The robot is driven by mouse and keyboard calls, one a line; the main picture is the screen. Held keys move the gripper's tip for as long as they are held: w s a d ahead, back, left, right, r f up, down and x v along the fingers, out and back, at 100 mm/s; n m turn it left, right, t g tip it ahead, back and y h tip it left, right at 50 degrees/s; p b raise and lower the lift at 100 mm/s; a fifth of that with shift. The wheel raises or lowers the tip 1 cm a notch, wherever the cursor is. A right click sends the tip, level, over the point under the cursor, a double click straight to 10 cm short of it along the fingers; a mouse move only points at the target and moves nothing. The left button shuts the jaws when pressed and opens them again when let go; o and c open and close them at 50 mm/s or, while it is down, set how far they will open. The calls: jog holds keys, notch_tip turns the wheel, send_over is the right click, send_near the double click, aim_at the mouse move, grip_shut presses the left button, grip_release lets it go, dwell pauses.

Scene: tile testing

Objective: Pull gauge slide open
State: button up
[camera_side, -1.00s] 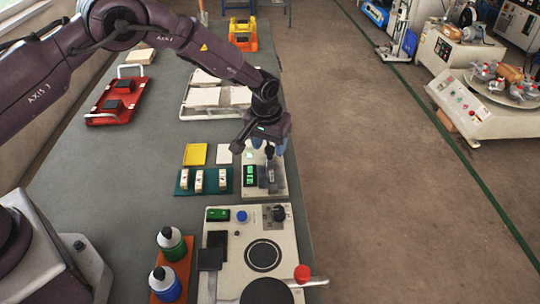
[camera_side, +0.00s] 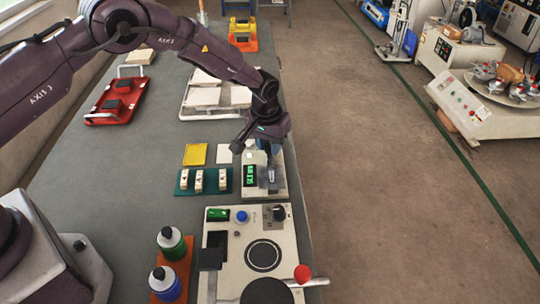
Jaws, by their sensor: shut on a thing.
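The gauge (camera_side: 279,190) is a pale box with a lit green display (camera_side: 250,176), standing near the right edge of the bench. Its slide (camera_side: 271,175) is a small grey-and-dark part to the right of the display. My gripper (camera_side: 268,161) points down over the slide and is shut on it. The fingertips are small in this view and partly hide the top of the slide and the back of the gauge.
A teal tray (camera_side: 231,181) with several white blocks lies left of the gauge. A yellow tile (camera_side: 195,154) and a white tile (camera_side: 224,154) lie behind it. A control panel (camera_side: 225,281) with a red knob (camera_side: 302,273) stands in front. The bench edge is close on the right.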

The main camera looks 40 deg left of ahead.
jog(key=shift+w+a, duration=0.35)
jog(key=shift+a, duration=0.05)
jog(key=shift+w+a, duration=0.1)
jog(key=shift+w, duration=0.05)
jog(key=shift+w+a, duration=0.5)
jog(key=shift+a, duration=0.05)
jog(key=o, duration=0.8)
jog(key=shift+c, duration=0.2)
jog(key=shift+r, duration=0.15)
jog(key=shift+d+r, duration=0.1)
jog(key=shift+r, duration=2.8)
